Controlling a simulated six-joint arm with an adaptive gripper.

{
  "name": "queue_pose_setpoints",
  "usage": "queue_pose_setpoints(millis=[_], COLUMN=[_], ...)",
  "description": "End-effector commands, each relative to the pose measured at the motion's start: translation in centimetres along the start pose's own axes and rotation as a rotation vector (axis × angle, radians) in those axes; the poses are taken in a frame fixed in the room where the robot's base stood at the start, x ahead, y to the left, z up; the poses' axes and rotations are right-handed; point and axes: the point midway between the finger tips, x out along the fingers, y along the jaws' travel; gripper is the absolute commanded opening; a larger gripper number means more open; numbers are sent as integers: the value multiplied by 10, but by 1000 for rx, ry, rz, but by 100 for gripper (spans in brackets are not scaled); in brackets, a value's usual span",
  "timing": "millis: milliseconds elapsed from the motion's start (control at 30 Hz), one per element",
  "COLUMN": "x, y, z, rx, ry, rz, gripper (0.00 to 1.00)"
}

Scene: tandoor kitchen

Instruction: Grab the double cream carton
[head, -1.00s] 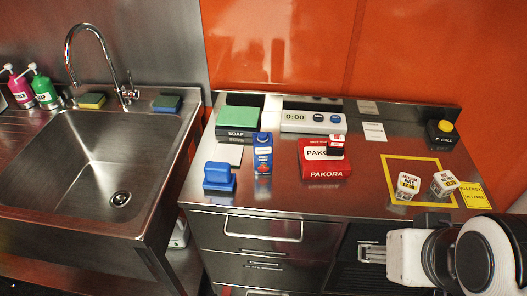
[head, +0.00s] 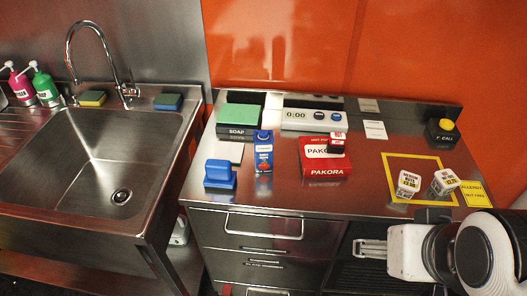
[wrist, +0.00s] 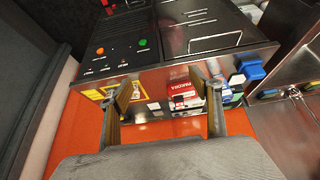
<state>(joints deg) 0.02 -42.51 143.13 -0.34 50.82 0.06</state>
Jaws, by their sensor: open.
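The double cream carton is most likely the small blue and white carton (head: 263,151) standing upright on the steel counter, left of the red pakora box; its lettering is too small to read. In the wrist view, a blue shape near the right finger may be the same carton, partly hidden. My gripper (head: 371,249) is at the lower right in the head view, in front of the counter and well apart from the carton. In the wrist view its two fingers (wrist: 165,98) are spread wide with nothing between them.
A red pakora box (head: 325,170) with a small block on it stands right of the carton. A blue stamp-like block (head: 220,175) and a green-topped soap box (head: 239,117) stand left. Two white cubes sit by a yellow frame (head: 388,180). The sink (head: 90,165) is far left.

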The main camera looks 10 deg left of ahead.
Motion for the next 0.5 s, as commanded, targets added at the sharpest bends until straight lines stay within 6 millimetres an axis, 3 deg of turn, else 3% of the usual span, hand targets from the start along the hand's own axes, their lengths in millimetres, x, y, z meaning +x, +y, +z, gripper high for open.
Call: queue_pose_setpoints(millis=[267, 500], x=[16, 39], y=[13, 26], z=[-39, -97], rx=[-27, -85], ry=[62, 166], rz=[45, 95], gripper=[63, 63])
